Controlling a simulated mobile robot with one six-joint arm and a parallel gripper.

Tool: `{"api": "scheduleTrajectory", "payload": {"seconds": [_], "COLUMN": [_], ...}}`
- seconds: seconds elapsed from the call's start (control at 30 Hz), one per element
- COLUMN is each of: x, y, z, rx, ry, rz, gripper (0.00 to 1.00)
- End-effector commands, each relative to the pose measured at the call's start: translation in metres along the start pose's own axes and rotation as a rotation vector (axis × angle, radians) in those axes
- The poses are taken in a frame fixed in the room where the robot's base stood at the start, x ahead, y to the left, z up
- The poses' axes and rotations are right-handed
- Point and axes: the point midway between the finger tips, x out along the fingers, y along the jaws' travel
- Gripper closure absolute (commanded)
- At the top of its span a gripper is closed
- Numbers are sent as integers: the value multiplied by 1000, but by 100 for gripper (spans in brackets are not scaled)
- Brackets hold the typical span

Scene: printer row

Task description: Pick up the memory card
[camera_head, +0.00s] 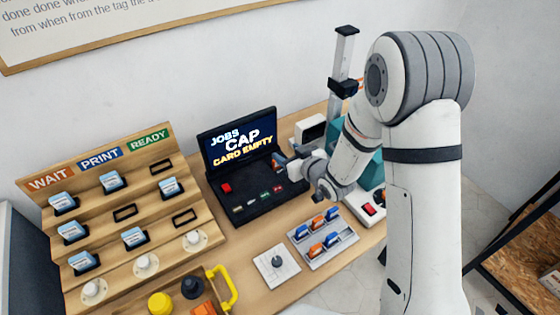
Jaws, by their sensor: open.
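My gripper (284,164) is at the right side of the black console (255,195), close to the lower right corner of its screen (238,145). It is open. A small blue and orange patch shows at its tips, too small to tell whether it is a card or part of the gripper. No item is clearly marked as the memory card. Small blue and orange pieces (316,250) stand in a grey tray (340,250) below the gripper, apart from it. The screen reads "JOBS CAP CARD EMPTY".
A wooden rack (100,205) labelled WAIT, PRINT, READY holds several blue-and-white labelled items at left. A white plate with a knob (277,265) lies beside the tray. A yellow handle (222,288) stands at the front. A grey post (343,70) rises behind my arm.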

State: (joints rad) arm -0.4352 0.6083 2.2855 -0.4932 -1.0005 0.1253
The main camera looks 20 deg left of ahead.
Motion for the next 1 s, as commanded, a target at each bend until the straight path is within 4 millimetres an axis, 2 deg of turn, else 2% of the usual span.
{"api": "scheduleTrajectory", "payload": {"seconds": [0.1, 0.4, 0.67, 1.0], "x": [7, 22, 43, 91], "y": [1, 2, 2, 3], "z": [21, 65, 63, 63], "rx": [3, 2, -1, 0], "ry": [-5, -4, -1, -2], "rz": [2, 4, 4, 5], "gripper": [44, 44, 44, 44]}}
